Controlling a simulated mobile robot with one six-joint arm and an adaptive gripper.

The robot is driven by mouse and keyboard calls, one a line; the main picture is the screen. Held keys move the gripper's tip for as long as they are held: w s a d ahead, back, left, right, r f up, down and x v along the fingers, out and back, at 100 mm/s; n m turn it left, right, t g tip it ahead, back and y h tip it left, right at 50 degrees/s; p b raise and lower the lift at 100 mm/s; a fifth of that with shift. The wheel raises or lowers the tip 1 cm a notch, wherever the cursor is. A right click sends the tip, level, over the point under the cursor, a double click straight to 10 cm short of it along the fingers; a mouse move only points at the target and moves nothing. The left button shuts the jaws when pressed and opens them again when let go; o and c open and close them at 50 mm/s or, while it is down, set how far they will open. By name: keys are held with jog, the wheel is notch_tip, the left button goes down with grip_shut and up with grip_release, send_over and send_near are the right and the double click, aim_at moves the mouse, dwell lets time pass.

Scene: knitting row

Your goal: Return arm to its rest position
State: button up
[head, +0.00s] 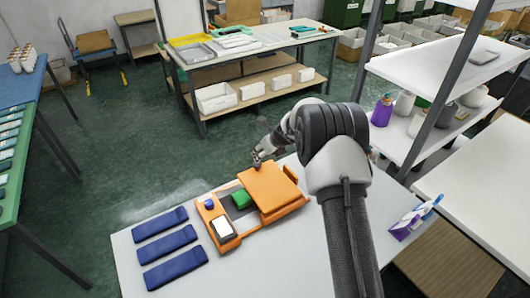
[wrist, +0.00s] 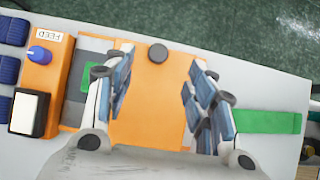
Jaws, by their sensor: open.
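My gripper (head: 259,160) is at the far edge of an orange machine on the white table in the head view. In the wrist view my gripper (wrist: 158,98) is open, with its blue-padded fingers apart over the machine's orange cover (wrist: 153,70). The orange cover (head: 270,187) also shows in the head view, with a green piece (head: 242,199) beside it on the left. A dark round knob (wrist: 157,54) lies beyond the fingertips in the wrist view. Nothing is held between the fingers.
Several dark blue folded pieces (head: 170,247) lie left of the machine. A blue knob (wrist: 39,55) and a white-topped block (wrist: 27,112) sit on its left panel. A green strip (wrist: 268,121) lies to the right. White shelves (head: 430,75) stand at the right.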

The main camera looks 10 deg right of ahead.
jog(key=shift+r, duration=0.1)
jog(key=s+a+r+n+g+b, duration=0.1)
jog(key=s+r+n+b, duration=0.2)
jog(key=s+r+n, duration=0.7)
jog(key=s+a+r+n+b, duration=0.25)
jog(key=s+r+n, duration=0.35)
jog(key=s+r, duration=0.45)
jog(key=s+d+f+n+h+b, duration=0.1)
jog(key=s+n, duration=0.4)
jog(key=s, duration=0.5)
jog(key=s+d+f+n+b, duration=0.2)
jog(key=s+n, duration=0.3)
jog(key=s, duration=0.5)
jog(key=s+d+f+n+h+b, duration=0.1)
jog(key=s+f+n+b, duration=0.2)
jog(key=s, duration=0.7)
jog(key=f+n, duration=0.1)
jog(key=n, duration=0.1)
jog(key=shift+d+n+g+h, duration=0.3)
jog(key=shift+g, duration=0.1)
